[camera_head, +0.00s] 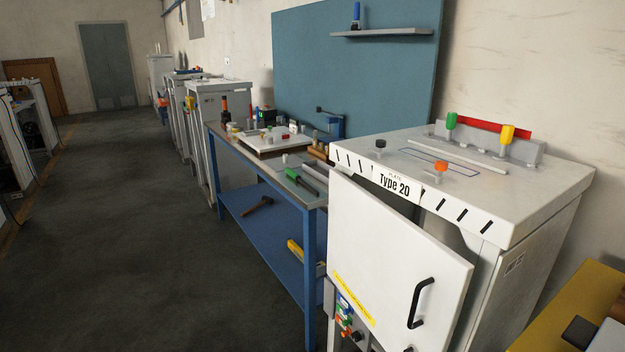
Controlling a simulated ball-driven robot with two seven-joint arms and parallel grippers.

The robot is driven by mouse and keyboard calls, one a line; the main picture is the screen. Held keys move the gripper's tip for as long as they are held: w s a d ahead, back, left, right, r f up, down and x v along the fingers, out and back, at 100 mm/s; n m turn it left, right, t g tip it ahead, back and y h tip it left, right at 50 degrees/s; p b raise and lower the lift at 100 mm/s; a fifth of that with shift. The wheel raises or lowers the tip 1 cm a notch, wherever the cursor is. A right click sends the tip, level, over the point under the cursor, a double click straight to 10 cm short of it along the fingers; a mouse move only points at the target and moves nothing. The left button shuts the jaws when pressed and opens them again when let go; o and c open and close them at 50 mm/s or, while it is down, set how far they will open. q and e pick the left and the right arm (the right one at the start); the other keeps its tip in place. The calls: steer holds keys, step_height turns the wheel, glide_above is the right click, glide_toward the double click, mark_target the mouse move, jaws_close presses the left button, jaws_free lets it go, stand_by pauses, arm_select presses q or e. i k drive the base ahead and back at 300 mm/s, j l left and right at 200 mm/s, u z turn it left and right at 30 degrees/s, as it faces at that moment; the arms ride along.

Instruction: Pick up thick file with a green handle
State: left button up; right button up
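A tool with a green handle (292,174) lies on the near end of the workbench top, and a dark, narrow part runs from the handle toward the bench's near edge. It looks like a file, but its thickness is too small to tell. A second green handle (451,120) stands upright in a grey rack on top of the white cabinet. Its lower part is hidden in the rack, so I cannot tell what tool it is. Neither of my grippers is in view.
The blue workbench (252,165) carries a white plate (268,141) and small parts. A hammer (258,205) lies on its lower shelf. The white cabinet (560,185) stands in front, its door (390,265) ajar. A yellow handle (507,133) stands in the rack. The left floor is clear.

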mark_target(291, 173)
steer(key=i+j+z, duration=0.5)
steer(key=j, duration=0.2)
steer(key=i+j+z, duration=0.25)
steer(key=j, duration=0.15)
steer(key=i+j+z, duration=0.25)
steer(key=j, duration=0.15)
steer(key=k, duration=0.1)
